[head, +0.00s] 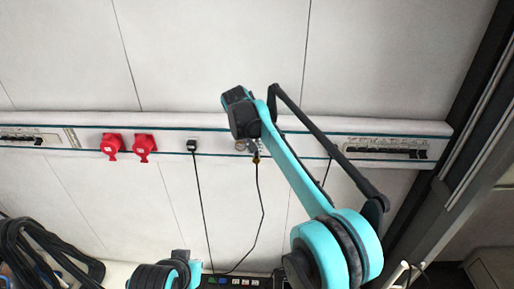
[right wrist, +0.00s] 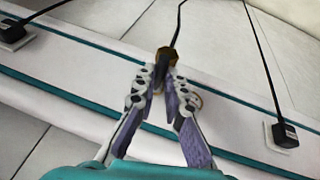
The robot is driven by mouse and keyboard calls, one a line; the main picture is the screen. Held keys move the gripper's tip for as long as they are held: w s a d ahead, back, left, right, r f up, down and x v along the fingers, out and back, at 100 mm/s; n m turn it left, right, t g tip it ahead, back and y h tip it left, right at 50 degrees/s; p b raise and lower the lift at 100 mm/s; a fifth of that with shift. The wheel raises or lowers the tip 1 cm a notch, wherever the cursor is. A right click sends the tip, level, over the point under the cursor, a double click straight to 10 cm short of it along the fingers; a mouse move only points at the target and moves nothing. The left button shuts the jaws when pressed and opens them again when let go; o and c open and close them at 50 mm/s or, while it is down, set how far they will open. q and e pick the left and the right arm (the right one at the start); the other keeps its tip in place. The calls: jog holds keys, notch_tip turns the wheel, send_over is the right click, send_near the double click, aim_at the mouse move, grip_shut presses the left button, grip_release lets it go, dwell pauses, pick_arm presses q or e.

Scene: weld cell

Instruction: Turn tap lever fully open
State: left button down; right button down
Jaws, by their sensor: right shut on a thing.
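The tap is on the wall rail, mostly hidden by my right gripper. In the head view a small round brass part (head: 240,146) and a brass fitting (head: 256,158) with a thin black line hanging from it show there. In the right wrist view, the brass fitting (right wrist: 166,56) sits just beyond the fingertips. My right gripper (head: 252,147) is at the tap, and its two fingers (right wrist: 164,80) are closed around the lever, which is largely hidden between them. How far the lever is turned cannot be told. My left gripper is out of view.
The pale rail (head: 85,139) runs across the wall. Two red sockets (head: 144,147) and a black plug (head: 192,145) with a hanging cable are left of the tap. A dark post (head: 455,150) stands at right. Black coiled hoses (head: 45,255) lie at lower left.

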jog(key=shift+a, duration=0.1)
dwell(0.5)
jog(key=c, duration=1.6)
grip_release()
jog(key=v, duration=1.2)
jog(key=shift+a, duration=0.1)
